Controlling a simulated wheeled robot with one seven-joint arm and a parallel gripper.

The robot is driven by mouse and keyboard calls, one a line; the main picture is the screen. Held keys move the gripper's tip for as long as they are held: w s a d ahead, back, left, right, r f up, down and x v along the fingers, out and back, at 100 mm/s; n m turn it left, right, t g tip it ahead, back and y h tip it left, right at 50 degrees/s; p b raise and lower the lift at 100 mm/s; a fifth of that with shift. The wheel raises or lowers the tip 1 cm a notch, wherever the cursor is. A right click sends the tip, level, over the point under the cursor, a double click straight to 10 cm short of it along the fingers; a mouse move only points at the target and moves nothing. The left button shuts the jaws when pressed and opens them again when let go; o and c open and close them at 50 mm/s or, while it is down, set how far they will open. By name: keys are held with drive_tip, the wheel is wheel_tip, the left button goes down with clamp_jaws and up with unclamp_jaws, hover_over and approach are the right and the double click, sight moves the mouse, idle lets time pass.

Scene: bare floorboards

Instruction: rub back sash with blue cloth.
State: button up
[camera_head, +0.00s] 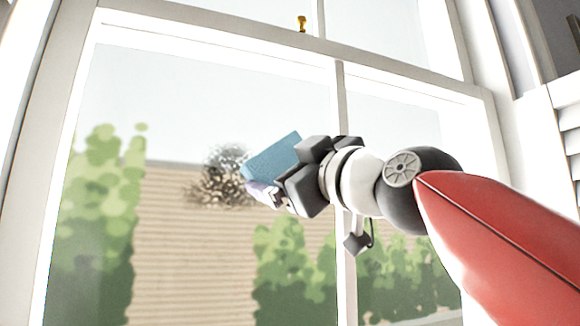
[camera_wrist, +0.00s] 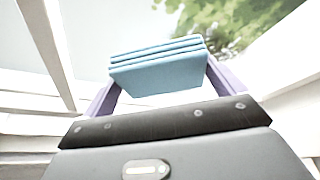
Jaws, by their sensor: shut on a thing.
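The blue cloth (camera_head: 272,158) is a folded, layered pad held in front of the window. My gripper (camera_head: 264,188) is shut on it; in the wrist view the cloth (camera_wrist: 157,65) sits between the two purple fingers. A white-framed window sash (camera_head: 215,42) with large glass panes fills the head view; I cannot tell whether this is the back sash. A dark speckled patch (camera_head: 215,185) shows on the left pane, just left of the cloth and partly hidden by it. Whether the cloth touches the glass is unclear.
A white upright bar (camera_head: 341,100) divides the panes behind my wrist. A small brass latch (camera_head: 302,24) sits on the rail above. White louvred shutters (camera_head: 566,125) stand at the right. Green bushes and a tan wall show beyond the glass. The upper left pane is clear of obstacles.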

drive_tip(key=shift+w+a, duration=0.25)
drive_tip(key=shift+w, duration=0.65)
